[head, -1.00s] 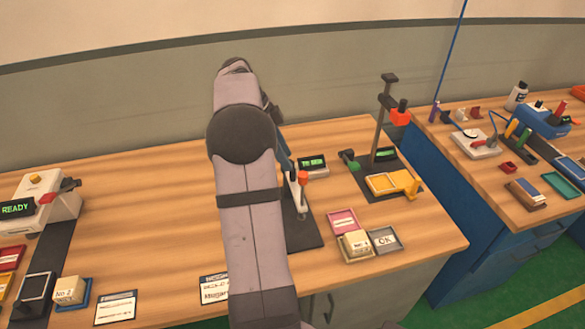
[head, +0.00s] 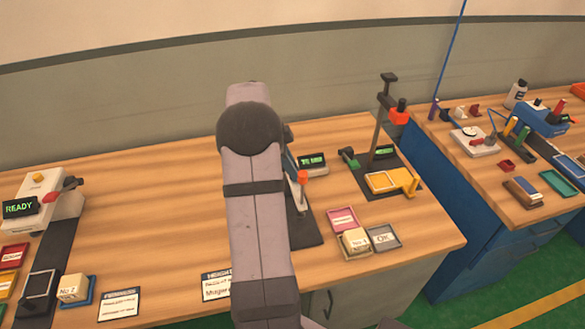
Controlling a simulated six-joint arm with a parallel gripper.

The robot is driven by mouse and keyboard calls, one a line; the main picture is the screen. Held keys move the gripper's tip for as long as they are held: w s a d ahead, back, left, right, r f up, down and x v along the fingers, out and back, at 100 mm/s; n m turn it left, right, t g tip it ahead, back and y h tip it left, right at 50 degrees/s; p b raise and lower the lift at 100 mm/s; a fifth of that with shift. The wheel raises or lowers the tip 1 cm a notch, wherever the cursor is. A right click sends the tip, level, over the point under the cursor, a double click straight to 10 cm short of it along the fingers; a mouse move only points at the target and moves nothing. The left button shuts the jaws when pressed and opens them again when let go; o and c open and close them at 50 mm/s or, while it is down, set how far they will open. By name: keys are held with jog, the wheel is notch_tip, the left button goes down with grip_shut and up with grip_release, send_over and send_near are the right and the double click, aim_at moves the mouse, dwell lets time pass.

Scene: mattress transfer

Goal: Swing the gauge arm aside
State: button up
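A gauge-like stand has a black post (head: 378,125) with a short dark arm on top, a red-orange block (head: 399,115) beside it and a small green display (head: 384,152). I cannot tell which of these parts is the gauge arm. My grey arm crosses the middle and hides much of a black-based device with an orange knob (head: 303,174). Only a dark bit of my wrist or gripper (head: 288,134) shows behind it; its fingers are hidden.
A pink tray (head: 343,219), a cream block (head: 355,240) and a grey OK tray (head: 383,238) lie near the front right. A READY machine (head: 45,205) stands at left. A gap separates this bench from the right one. Open wood lies left of my arm.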

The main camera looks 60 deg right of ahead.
grip_shut()
jog(key=shift+d, duration=0.1)
jog(key=s+d+n+t+h+b, duration=0.1)
jog(key=d+n+t, duration=0.4)
jog(key=n, duration=0.9)
jog(key=shift+s+d+h, duration=0.15)
jog(key=shift+d+h, duration=0.25)
jog(key=shift+d, duration=0.75)
jog(key=shift+r, duration=0.1)
jog(key=o, duration=0.8)
grip_release()
jog(key=shift+c, duration=0.2)
